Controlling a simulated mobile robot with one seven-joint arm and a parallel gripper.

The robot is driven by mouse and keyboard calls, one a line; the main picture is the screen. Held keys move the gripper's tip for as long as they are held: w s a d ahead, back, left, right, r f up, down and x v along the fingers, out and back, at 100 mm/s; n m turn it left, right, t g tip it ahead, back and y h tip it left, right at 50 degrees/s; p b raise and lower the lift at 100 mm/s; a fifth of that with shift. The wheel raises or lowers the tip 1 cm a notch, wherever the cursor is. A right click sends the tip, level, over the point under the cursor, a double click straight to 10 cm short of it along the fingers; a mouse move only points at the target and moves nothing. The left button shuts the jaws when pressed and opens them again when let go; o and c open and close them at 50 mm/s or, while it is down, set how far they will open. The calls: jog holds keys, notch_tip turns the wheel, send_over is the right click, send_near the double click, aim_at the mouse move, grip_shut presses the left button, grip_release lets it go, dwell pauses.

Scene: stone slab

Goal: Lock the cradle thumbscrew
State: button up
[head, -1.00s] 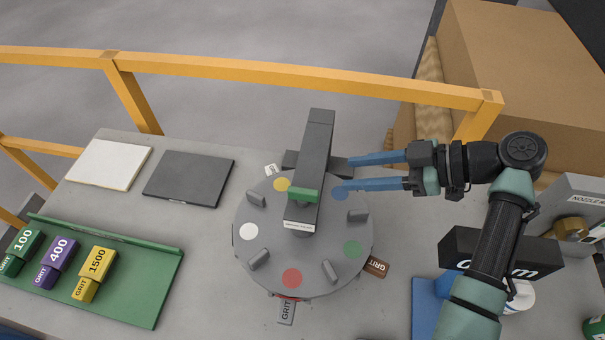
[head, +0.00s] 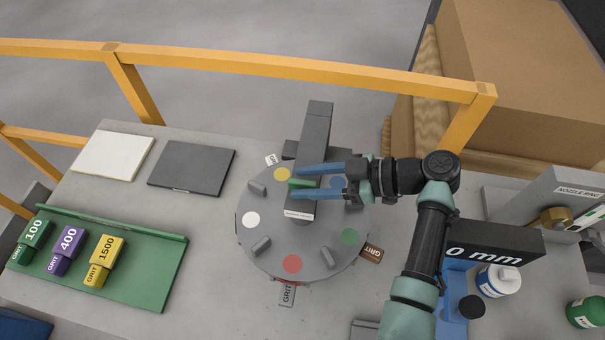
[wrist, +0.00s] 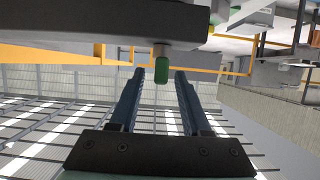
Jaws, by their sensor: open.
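The green thumbscrew (head: 304,183) sits across the dark grey arm (head: 314,137) that reaches over the round grey turntable (head: 330,258). In the wrist view the thumbscrew (wrist: 161,71) hangs on a short stem from a grey body. My gripper (head: 294,183) is open, its two blue fingers pointing left in the head view, one on each side of the thumbscrew. The wrist view shows the gripper (wrist: 160,78) with the thumbscrew between its fingertips and a gap on both sides. The fingers hide part of the arm.
The turntable carries coloured dots and several short grey pegs. A green tray (head: 142,288) with grit-labelled blocks lies at left, near white (head: 112,157) and dark (head: 191,168) plates. A yellow rail (head: 250,68) runs behind. Bottles (head: 497,281) stand at right.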

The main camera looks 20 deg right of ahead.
jog(key=shift+w+a+f, duration=0.3)
jog(key=shift+w+a, duration=0.05)
jog(key=shift+a, duration=0.15)
grip_shut()
